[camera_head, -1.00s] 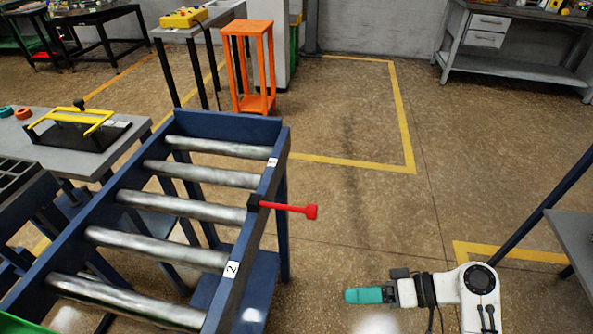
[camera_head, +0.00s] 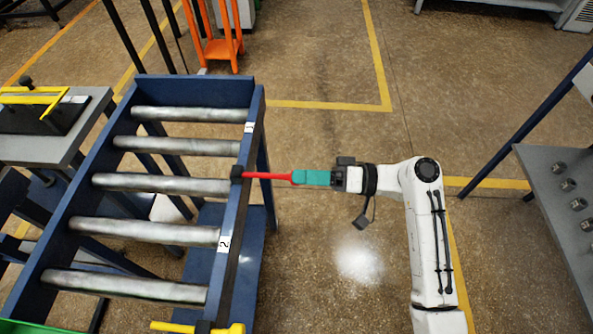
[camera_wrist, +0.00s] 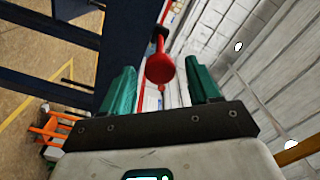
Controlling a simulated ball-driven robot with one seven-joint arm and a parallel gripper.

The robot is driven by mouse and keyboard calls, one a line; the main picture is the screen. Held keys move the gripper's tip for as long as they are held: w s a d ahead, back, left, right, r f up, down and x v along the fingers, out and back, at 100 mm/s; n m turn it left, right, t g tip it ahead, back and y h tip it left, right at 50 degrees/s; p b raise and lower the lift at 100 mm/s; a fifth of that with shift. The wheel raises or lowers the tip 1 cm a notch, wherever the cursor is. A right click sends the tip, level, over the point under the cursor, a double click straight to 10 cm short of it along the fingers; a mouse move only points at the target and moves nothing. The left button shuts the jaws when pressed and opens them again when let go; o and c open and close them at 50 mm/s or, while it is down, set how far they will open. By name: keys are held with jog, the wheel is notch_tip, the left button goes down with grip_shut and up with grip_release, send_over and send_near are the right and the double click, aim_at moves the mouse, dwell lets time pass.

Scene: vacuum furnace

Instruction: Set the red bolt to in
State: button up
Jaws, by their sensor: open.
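The red bolt (camera_head: 268,176) sticks out sideways from a black mount (camera_head: 237,172) on the right rail of the blue roller frame. Its red knob end (camera_wrist: 160,69) shows large in the wrist view. My gripper (camera_head: 300,177) has teal fingers and is at the knob end of the bolt, pointing left along it. In the wrist view my gripper (camera_wrist: 161,85) is open, with one finger on each side of the knob and gaps visible between.
The blue roller frame (camera_head: 257,120) with several metal rollers fills the left. A yellow handle (camera_head: 200,327) sits at its near end. A grey table (camera_head: 560,215) with small round parts stands at right. Open floor lies around my arm.

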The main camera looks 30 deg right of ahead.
aim_at(265, 176)
jog(key=shift+x, duration=1.05)
grip_shut()
